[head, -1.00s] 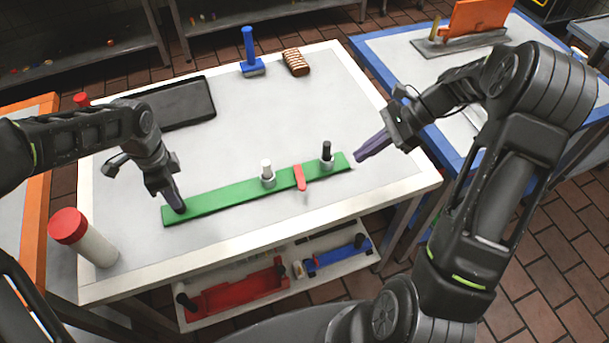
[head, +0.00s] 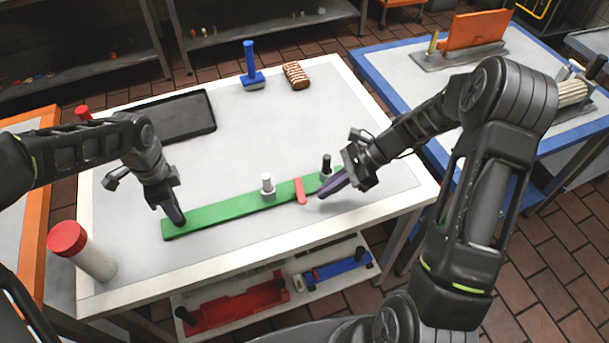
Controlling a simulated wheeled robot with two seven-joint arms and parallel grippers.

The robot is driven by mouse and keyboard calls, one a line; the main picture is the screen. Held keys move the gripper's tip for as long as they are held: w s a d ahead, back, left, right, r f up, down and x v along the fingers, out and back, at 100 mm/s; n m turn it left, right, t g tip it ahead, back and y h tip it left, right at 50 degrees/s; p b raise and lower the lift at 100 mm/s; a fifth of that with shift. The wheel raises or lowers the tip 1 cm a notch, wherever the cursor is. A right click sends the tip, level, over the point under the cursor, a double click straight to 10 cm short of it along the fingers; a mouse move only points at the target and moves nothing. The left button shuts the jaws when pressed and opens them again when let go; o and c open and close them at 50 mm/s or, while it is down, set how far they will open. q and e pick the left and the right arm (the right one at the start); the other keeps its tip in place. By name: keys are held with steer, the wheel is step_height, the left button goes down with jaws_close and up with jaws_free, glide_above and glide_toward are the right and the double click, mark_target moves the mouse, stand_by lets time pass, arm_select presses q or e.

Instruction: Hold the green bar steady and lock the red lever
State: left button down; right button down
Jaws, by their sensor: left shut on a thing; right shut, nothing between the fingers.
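The long green bar (head: 225,211) lies across the front of the white table. My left gripper (head: 179,219) is shut on the bar's left end. My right gripper (head: 323,196) is shut and empty, with its tip just right of the lever, apart from it, in front of the bar. It partly hides the bar's right end.
A shelf below holds red (head: 235,307) and blue (head: 338,267) parts. The table's middle is clear.

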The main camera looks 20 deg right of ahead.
mark_target(303, 199)
steer(key=shift+w+a, duration=0.2)
steer(key=shift+a, duration=1.05)
steer(key=shift+s+a+m+t, duration=0.15)
steer(key=shift+a+m+t, duration=0.2)
steer(key=shift+m+t, duration=0.25)
steer(key=a+m+t, duration=0.1)
steer(key=m+t+h, duration=0.1)
steer(key=m, duration=0.1)
steer(key=shift+s+a, duration=0.25)
steer(key=shift+a, duration=0.15)
steer(key=shift+w+a, duration=0.15)
steer(key=shift+a, duration=1.45)
steer(key=shift+w+a, duration=0.8)
steer(key=shift+a, duration=0.2)
steer(key=shift+r, duration=0.1)
